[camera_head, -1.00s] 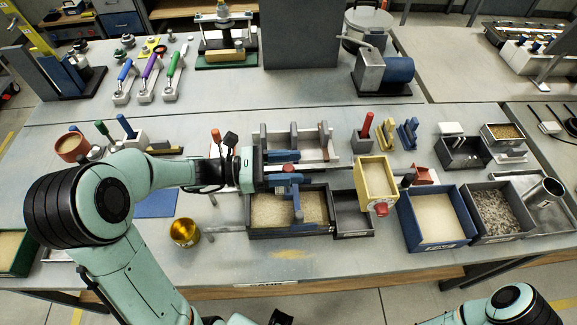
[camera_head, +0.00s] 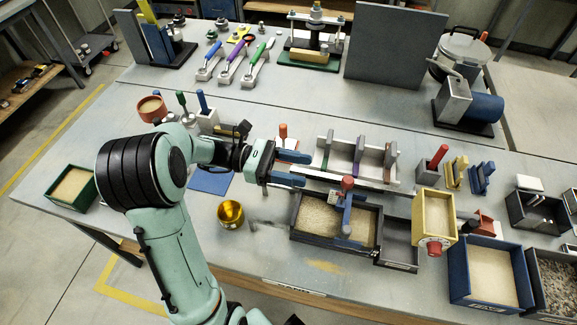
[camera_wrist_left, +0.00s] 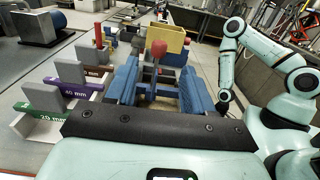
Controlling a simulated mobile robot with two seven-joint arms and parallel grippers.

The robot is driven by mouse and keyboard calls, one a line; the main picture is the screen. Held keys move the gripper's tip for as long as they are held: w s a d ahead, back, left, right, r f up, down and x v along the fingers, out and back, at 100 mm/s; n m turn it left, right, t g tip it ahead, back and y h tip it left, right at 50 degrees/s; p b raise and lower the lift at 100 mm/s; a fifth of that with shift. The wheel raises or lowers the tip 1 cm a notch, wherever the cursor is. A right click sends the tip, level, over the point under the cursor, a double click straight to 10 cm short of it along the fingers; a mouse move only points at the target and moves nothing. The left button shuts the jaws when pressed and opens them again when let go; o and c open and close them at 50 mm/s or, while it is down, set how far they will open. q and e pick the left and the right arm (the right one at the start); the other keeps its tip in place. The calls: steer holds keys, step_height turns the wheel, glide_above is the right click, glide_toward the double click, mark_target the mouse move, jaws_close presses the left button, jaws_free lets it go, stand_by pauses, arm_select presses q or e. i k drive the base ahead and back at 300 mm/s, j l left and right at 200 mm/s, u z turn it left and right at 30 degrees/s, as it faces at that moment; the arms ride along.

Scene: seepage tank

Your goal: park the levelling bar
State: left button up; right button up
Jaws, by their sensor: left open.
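The levelling bar, blue with a red knob (camera_head: 347,210), stands across the sand-filled grey tank (camera_head: 309,240) near the middle of the table. My left gripper (camera_head: 294,168) is open and empty, left of the knob and apart from it. In the left wrist view, the red knob (camera_wrist_left: 158,50) shows beyond and between the open blue fingers (camera_wrist_left: 158,86). My right arm (camera_wrist_left: 232,62) shows in that view; its gripper end is too small and partly hidden to read.
A grey rack (camera_head: 345,178) with upright dividers stands behind the tank, close to my left gripper. A yellow box (camera_head: 435,212) and a blue sand box (camera_head: 487,270) are to the right. A gold cup (camera_head: 230,213) stands left of the tank.

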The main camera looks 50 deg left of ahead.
mark_target(345, 230)
steer(key=k, duration=1)
